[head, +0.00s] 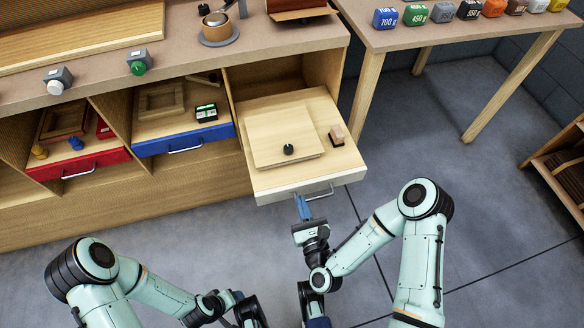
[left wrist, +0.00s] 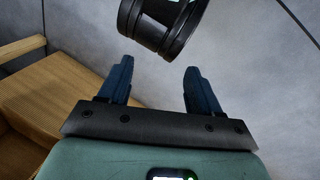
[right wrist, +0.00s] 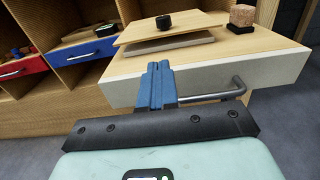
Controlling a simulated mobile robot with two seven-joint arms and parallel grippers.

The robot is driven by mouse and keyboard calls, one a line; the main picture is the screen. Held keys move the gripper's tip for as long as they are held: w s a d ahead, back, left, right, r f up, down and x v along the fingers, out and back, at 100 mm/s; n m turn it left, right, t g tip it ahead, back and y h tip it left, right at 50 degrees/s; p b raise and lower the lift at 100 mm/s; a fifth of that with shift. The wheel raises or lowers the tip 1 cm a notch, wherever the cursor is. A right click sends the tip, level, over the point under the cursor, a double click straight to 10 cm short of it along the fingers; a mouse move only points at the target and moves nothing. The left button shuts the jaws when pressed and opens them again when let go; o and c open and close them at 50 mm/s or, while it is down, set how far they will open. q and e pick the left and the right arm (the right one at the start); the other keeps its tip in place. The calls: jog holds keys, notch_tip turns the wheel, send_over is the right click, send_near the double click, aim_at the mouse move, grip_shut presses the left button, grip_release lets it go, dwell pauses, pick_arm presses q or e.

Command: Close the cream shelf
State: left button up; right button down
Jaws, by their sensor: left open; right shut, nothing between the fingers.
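The cream shelf (head: 275,192) is a pulled-out drawer with a cream front and a grey bar handle (head: 320,193). It stands out from the bench well past the red and blue shelves. On it lie a wooden board with a black knob (head: 287,150) and a small brown-topped block (head: 337,135). My right gripper (head: 302,207) is shut and empty at the cream front, left of the handle's free end; its closed blue fingers (right wrist: 157,85) overlap the front in the right wrist view. I cannot tell if they touch. My left gripper (left wrist: 152,85) is open and empty, low at the front.
The red shelf (head: 82,164) and blue shelf (head: 184,139) sit in the bays to the left. A side table (head: 400,35) with several coloured blocks stands at the right. A wooden rack (head: 560,165) is at the far right. The floor between is clear.

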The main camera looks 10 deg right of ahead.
aim_at(287, 161)
jog(key=w+b, duration=0.1)
jog(key=w, duration=1)
jog(key=shift+w+a, duration=0.15)
jog(key=shift+a, duration=0.05)
pick_arm(q)
jog(key=shift+w+a+f+t, duration=0.15)
jog(key=shift+w+a+f, duration=0.15)
jog(key=shift+w+f, duration=0.25)
jog(key=shift+w+a+f+t, duration=0.15)
jog(key=shift+w+a+f, duration=0.15)
jog(key=shift+w, duration=0.35)
pick_arm(e)
jog(key=shift+w, duration=0.55)
